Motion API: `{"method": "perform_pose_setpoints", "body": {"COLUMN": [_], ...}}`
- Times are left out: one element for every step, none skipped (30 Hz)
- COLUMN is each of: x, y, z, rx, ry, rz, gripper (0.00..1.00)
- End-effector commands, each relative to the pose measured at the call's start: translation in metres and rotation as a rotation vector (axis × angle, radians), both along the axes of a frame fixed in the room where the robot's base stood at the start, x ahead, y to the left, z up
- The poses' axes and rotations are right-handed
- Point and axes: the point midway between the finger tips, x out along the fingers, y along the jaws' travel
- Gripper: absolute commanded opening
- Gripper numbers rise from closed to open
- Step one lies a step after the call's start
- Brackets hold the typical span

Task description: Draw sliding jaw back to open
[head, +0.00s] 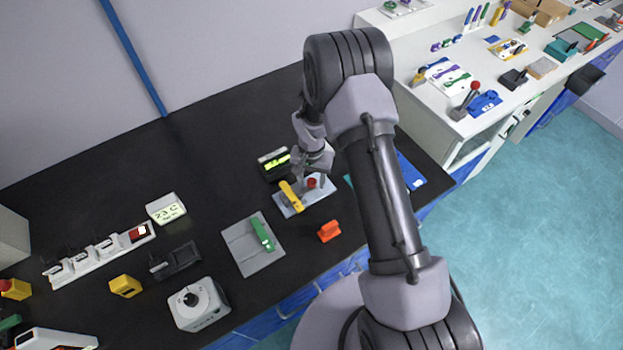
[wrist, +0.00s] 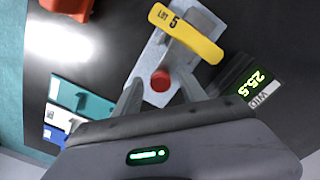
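A light grey fixture plate (head: 290,208) lies on the black bench. A yellow bar (head: 291,197) lies across it; in the wrist view the bar (wrist: 185,33) reads "LOT 5". A red round knob (head: 312,183) sits beside the bar, and it also shows in the wrist view (wrist: 160,81). I cannot tell for sure which part is the sliding jaw. My gripper (head: 304,181) is over the fixture. In the wrist view its fingers (wrist: 160,88) are spread on either side of the red knob, with gaps visible, so it is open and holds nothing.
A black display box (head: 275,163) stands close behind the fixture; it reads 25.5 in the wrist view (wrist: 250,88). An orange-red block (head: 329,231) lies in front. A grey plate with a green part (head: 240,247) is to the left. Bare bench lies behind.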

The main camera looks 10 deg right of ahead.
Motion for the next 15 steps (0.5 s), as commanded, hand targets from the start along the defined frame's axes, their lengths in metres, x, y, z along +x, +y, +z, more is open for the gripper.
{"method": "perform_pose_setpoints", "body": {"x": [0.0000,0.0000,0.0000,0.0000,0.0000,0.0000,0.0000,0.0000,0.0000,0.0000,0.0000,0.0000,0.0000,0.0000,0.0000], "y": [0.0000,0.0000,0.0000,0.0000,0.0000,0.0000,0.0000,0.0000,0.0000,0.0000,0.0000,0.0000,0.0000,0.0000,0.0000], "z": [0.0001,0.0001,0.0002,0.0002,0.0002,0.0002,0.0003,0.0003,0.0003,0.0003,0.0003,0.0003,0.0004,0.0004,0.0004], "rx": [0.000,0.000,0.000,0.000,0.000,0.000,0.000,0.000,0.000,0.000,0.000,0.000,0.000,0.000,0.000], "ry": [0.000,0.000,0.000,0.000,0.000,0.000,0.000,0.000,0.000,0.000,0.000,0.000,0.000,0.000,0.000], "rz": [0.000,0.000,0.000,0.000,0.000,0.000,0.000,0.000,0.000,0.000,0.000,0.000,0.000,0.000,0.000], "gripper": [0.38,0.32,0.24,0.18,0.13,0.05,0.00,0.00,0.00,0.00,0.00,0.00,0.00,0.00,0.00]}}
